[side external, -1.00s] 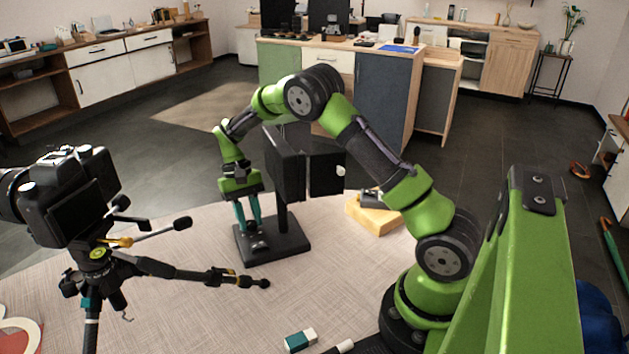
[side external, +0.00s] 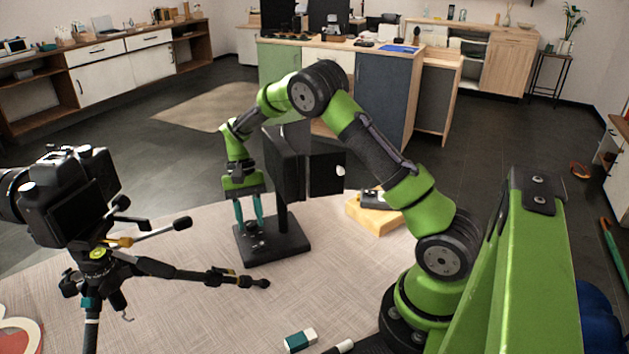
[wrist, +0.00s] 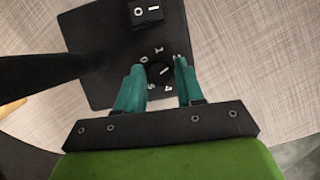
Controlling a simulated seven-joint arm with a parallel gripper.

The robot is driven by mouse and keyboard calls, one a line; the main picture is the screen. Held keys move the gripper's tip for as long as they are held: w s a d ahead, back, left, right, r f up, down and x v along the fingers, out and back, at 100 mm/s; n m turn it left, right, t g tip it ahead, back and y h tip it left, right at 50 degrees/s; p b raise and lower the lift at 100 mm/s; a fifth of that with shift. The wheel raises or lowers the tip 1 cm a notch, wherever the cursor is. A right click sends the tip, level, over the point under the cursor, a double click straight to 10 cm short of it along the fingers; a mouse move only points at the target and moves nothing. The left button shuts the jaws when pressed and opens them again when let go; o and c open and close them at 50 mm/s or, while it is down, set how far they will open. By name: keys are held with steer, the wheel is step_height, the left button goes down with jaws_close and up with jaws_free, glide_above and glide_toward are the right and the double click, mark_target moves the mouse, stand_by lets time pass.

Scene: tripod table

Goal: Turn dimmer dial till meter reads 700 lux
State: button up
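A black lamp stand has a flat base (side external: 285,246), a post and dark panels (side external: 326,174). A round dark dial (wrist: 160,71) with a white pointer line and white numerals around it sits on the base, with a small rocker switch (wrist: 146,12) beyond it. My gripper (side external: 249,222) has two teal fingers pointing down over the base. In the wrist view the gripper (wrist: 159,64) is open, with one finger on each side of the dial and a gap between them. I see no contact. A dark meter (side external: 373,198) appears to lie on a yellow block; its reading cannot be read.
The yellow block (side external: 378,222) stands right of the lamp base. A camera on a tripod (side external: 75,200) is at the left, one leg reaching toward the base. A teal and white eraser (side external: 300,340) lies at the front. The tabletop between is clear.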

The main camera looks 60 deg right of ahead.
steer(key=shift+o, duration=1.4)
steer(key=v, duration=1.6)
steer(key=shift+d+r, duration=0.2)
steer(key=shift+r, duration=0.15)
steer(key=shift+w, duration=0.1)
